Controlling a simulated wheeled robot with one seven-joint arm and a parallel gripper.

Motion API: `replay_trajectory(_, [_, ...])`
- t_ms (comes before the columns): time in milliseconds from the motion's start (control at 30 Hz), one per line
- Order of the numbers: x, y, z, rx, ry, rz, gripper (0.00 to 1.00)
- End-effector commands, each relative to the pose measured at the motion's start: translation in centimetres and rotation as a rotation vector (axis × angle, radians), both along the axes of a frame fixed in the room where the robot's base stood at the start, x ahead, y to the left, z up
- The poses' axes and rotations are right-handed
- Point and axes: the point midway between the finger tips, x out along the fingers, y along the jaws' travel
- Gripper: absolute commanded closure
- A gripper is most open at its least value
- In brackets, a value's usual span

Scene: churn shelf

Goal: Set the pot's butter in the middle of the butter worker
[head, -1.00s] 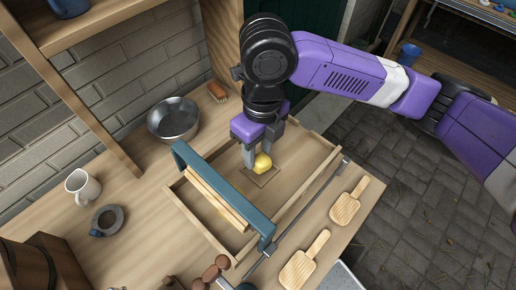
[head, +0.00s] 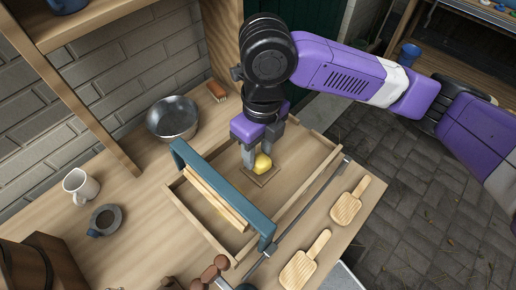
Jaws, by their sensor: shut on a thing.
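The yellow butter (head: 263,162) is in the far part of the butter worker, over a small square mark on its wooden bed. My gripper (head: 257,160) points down into the worker and is shut on the butter. The fingers hide part of the butter, and I cannot tell whether it touches the bed. The butter worker (head: 200,226) is a shallow wooden tray with a blue-green frame (head: 222,190) and a wooden roller across it, just left of my gripper. I cannot make out the pot for certain.
A metal bowl (head: 172,117) and a brush (head: 217,91) stand behind the worker. A white jug (head: 80,186) and a grey dish (head: 104,220) are at left. Two wooden paddles (head: 349,202) (head: 304,261) lie along the front right. A metal rod (head: 318,195) runs beside the worker.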

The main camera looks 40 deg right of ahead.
Motion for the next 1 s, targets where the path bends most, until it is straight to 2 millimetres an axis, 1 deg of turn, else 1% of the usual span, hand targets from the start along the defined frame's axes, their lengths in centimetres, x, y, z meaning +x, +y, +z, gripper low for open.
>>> replay_trajectory(433, [-0.02, 0.08, -1.01, 0.0, 0.0, 0.0, 0.95])
replay_trajectory(1000, [-0.01, 0.07, -0.72, 0.0, 0.0, 0.0, 0.95])
